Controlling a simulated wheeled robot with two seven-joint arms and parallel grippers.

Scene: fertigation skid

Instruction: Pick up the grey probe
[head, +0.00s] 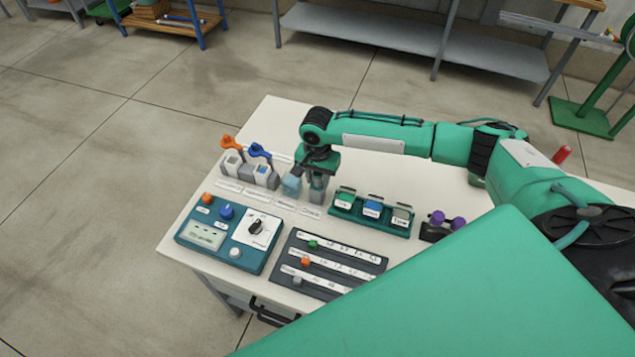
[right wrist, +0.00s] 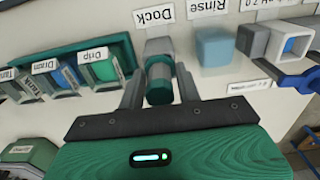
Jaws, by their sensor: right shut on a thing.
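My right gripper (head: 316,186) reaches down at the back middle of the white table, beside the pale blue rinse block (head: 291,186). In the right wrist view its two fingers (right wrist: 159,88) are shut on a short cylinder, the grey probe (right wrist: 158,70), which shows grey with a green end. The probe is at the station labelled Dock (right wrist: 153,18). I cannot tell whether its lower end is still in the dock. In the head view the probe is mostly hidden by the gripper. My left gripper is not in view.
Right is a green rack (head: 372,212) with three covered switches. In front are a teal control panel (head: 229,235) and a dark slider board (head: 328,264). Purple knobs (head: 447,221) stand farther right.

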